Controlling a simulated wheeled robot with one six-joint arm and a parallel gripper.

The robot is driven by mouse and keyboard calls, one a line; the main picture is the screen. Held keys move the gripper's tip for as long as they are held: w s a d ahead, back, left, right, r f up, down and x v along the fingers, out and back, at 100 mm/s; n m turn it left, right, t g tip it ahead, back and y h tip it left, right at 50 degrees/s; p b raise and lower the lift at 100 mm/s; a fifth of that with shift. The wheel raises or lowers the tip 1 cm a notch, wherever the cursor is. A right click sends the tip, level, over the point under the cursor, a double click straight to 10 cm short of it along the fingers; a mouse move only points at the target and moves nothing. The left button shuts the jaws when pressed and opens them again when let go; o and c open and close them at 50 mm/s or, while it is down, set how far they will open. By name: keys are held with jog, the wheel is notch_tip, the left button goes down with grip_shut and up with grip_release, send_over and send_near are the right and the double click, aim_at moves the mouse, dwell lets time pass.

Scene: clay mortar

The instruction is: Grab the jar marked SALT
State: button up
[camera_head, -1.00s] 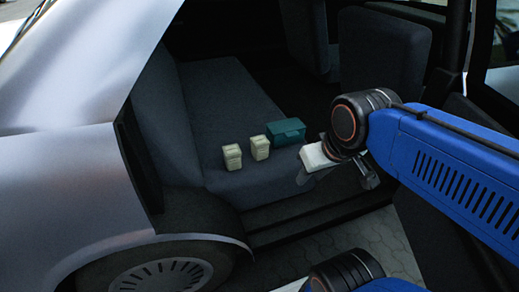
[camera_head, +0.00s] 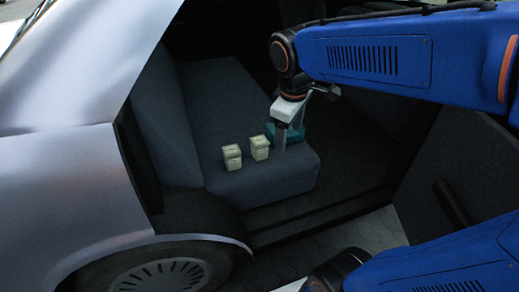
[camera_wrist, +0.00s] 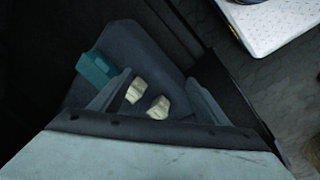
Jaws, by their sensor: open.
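Two small cream jars stand upright, side by side, on the grey car seat: the left jar (camera_head: 232,158) and the right jar (camera_head: 260,148). Their markings are too small to read, so I cannot tell which says SALT. In the wrist view, the jar nearer the teal box (camera_wrist: 135,91) and the other jar (camera_wrist: 158,108) both show between the fingers. My gripper (camera_head: 289,143) is open and empty, pointing down just right of the right jar, in front of the teal box. I see no contact with either jar.
The teal box (camera_head: 296,134) sits on the seat (camera_head: 215,98) beside the right jar, partly hidden by my gripper. The seat's backrest (camera_head: 160,135) rises at left. The car's silver body (camera_head: 70,170) bounds the opening at left. Bare seat lies behind the jars.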

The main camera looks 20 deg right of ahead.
jog(key=w+a+n+g+h, duration=0.1)
jog(key=w+a+n, duration=0.2)
jog(key=w+n, duration=0.55)
jog(key=n+g+h, duration=0.1)
jog(key=n+h, duration=0.1)
jog(key=n, duration=0.1)
send_near(259, 140)
jog(key=x, duration=0.6)
jog(key=shift+w+a, duration=0.15)
jog(key=shift+a, duration=0.05)
jog(key=shift+x, duration=2.55)
jog(key=shift+d, duration=0.1)
jog(key=shift+c, duration=0.4)
jog(key=c, duration=1.2)
jog(key=shift+c, duration=0.2)
jog(key=shift+r, duration=0.15)
